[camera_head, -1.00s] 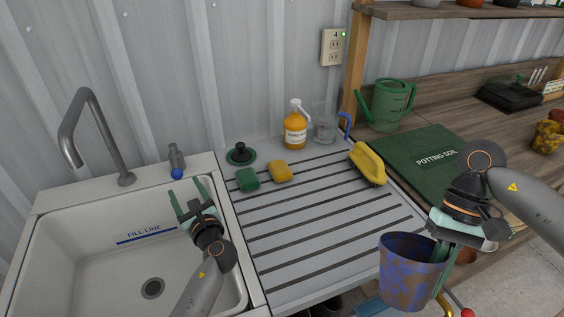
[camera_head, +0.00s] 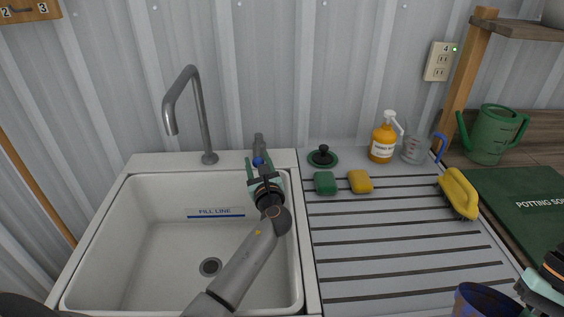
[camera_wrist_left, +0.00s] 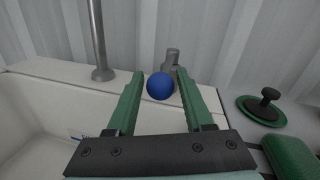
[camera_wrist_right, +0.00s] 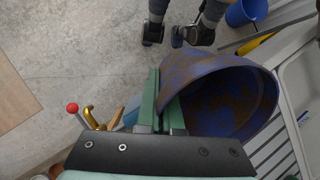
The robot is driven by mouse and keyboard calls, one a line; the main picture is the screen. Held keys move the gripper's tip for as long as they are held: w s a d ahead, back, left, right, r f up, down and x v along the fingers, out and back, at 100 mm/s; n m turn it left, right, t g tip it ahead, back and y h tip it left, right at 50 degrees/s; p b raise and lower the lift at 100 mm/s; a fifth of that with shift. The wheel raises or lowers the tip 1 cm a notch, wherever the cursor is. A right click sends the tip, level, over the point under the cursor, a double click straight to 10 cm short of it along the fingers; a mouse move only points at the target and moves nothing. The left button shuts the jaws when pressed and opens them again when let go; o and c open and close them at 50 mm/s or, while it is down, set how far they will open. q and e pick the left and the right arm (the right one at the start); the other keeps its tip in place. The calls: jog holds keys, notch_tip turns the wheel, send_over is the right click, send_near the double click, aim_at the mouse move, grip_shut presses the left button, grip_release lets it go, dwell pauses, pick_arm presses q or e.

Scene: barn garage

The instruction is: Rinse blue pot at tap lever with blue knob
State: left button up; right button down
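The tap lever (camera_head: 258,144) with its blue knob (camera_wrist_left: 160,86) stands on the sink's back ledge, right of the grey tap spout (camera_head: 190,105). My left gripper (camera_head: 262,176) is open and empty just in front of the lever. In the left wrist view, the knob shows between its two fingers, with gaps at both sides. The blue pot (camera_head: 474,303), stained brown, is partly cut off at the head view's lower right. In the right wrist view, my right gripper (camera_wrist_right: 163,92) is shut on the pot's wall (camera_wrist_right: 225,90), the pot's open mouth showing.
The white sink basin (camera_head: 160,255) is empty, with a drain (camera_head: 210,267). Right of it, the ribbed drainboard (camera_head: 390,240) is mostly clear. A green sponge (camera_head: 325,183), yellow sponge (camera_head: 360,181), soap bottle (camera_head: 383,140) and yellow brush (camera_head: 458,193) lie along its back and right.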

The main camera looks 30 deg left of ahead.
pick_arm(q)
grip_shut()
jog(key=shift+f, duration=0.15)
dwell(0.9)
